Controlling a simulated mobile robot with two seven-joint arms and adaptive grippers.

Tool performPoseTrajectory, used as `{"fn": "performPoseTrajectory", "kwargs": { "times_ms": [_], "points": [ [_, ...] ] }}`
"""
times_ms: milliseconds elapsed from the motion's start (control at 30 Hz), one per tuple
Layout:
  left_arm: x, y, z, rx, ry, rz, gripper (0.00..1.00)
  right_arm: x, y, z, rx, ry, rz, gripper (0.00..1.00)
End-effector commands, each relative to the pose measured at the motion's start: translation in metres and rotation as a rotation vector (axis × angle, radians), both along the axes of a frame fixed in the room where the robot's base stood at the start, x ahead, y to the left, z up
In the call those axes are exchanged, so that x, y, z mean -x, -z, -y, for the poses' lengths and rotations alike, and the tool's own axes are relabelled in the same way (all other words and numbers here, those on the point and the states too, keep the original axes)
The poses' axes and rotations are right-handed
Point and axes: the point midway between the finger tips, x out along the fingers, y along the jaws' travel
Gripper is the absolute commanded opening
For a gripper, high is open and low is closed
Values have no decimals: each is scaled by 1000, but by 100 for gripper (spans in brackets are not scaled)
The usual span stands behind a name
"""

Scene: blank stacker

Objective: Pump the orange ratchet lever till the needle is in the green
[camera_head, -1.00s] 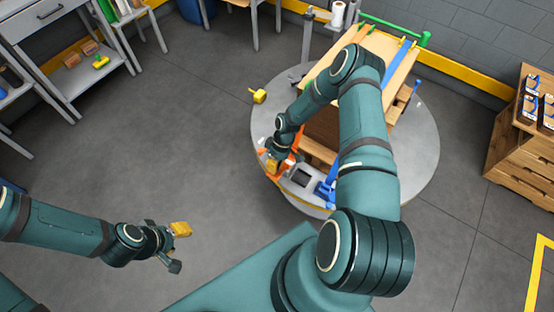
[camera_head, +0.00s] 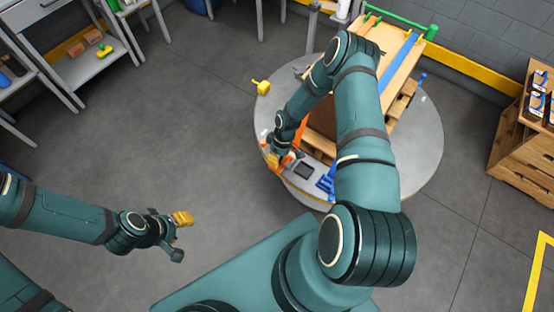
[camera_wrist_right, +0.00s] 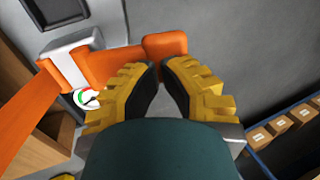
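The orange ratchet lever (camera_wrist_right: 110,62) crosses the upper left of the right wrist view, with its blocky end just past my fingertips. A small round gauge (camera_wrist_right: 88,98) with red and green arcs and a dark needle sits below it. The needle's exact reading is too small to tell. My right gripper (camera_wrist_right: 162,66) has its yellow fingers nearly together at the lever's end; no lever shows between the pads. In the head view, this gripper (camera_head: 275,158) is at the table's near left edge, partly hiding the lever. My left gripper (camera_head: 180,236) is open and empty over bare floor.
A round grey table (camera_head: 425,150) carries a wooden stack with a blue strap (camera_head: 400,58) and a green bar (camera_head: 400,25). A yellow object (camera_head: 261,87) is at its left edge. A wooden cabinet (camera_head: 525,140) stands right.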

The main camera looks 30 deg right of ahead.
Motion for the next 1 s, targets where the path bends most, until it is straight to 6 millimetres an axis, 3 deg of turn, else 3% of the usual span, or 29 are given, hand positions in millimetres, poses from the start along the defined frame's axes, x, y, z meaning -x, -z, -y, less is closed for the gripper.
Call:
{"fn": "performPoseTrajectory", "kwargs": {
  "times_ms": [500,1000],
  "points": [
    [-4,20,-1,-1,-2,9,47,5,21,-11,30,-4,11,0],
    [-5,25,-1,-3,-2,12,47,7,34,-15,218,-4,87,0]
  ]
}}
